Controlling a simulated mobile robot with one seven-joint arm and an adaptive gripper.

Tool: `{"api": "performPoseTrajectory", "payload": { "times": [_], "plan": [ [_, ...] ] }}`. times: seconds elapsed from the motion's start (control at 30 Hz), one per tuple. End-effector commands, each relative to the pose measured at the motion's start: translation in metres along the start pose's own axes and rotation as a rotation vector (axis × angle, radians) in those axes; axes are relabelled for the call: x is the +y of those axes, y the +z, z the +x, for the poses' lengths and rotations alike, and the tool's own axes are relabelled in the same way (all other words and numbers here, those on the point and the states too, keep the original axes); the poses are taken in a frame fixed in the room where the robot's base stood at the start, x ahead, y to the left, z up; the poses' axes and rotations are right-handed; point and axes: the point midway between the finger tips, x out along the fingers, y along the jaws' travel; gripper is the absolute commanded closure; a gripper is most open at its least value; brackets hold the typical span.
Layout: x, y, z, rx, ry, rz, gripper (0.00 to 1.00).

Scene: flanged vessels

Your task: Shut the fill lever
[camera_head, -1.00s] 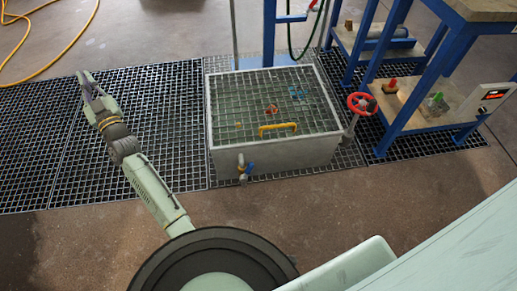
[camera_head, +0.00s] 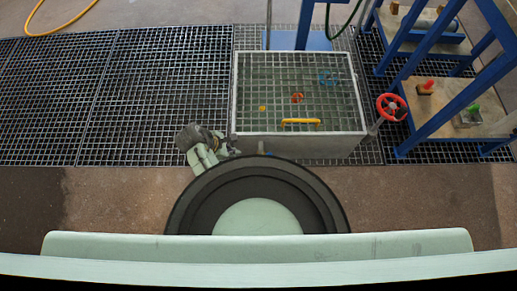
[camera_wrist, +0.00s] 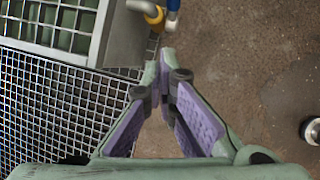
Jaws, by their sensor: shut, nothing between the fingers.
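In the wrist view a blue lever (camera_wrist: 173,6) shows at the top edge, on a small brass valve (camera_wrist: 156,18) at the end of a pipe from the metal tank. The lever is partly cut off by the frame. My gripper (camera_wrist: 167,56) is shut and empty, its fingertips just below the valve in the picture. They look apart from it, but the depth gap is unclear.
The tank has a mesh cover and a yellow handle (camera_head: 300,121). A red handwheel (camera_head: 391,107) stands at its right. Blue-framed benches (camera_head: 455,110) stand further right. Floor grating (camera_head: 130,90) extends left of the tank, with bare concrete in front.

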Motion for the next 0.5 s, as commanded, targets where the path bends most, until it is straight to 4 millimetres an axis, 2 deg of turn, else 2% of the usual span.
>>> {"api": "performPoseTrajectory", "payload": {
  "times": [0.1,0.27,0.5],
  "plan": [
    [-0.013,0.006,0.008,-0.023,-0.042,-0.021,1.0],
    [-0.014,0.006,0.029,-0.023,-0.043,-0.021,1.0],
    [-0.016,0.006,0.081,-0.022,-0.042,-0.019,1.0]
  ]
}}
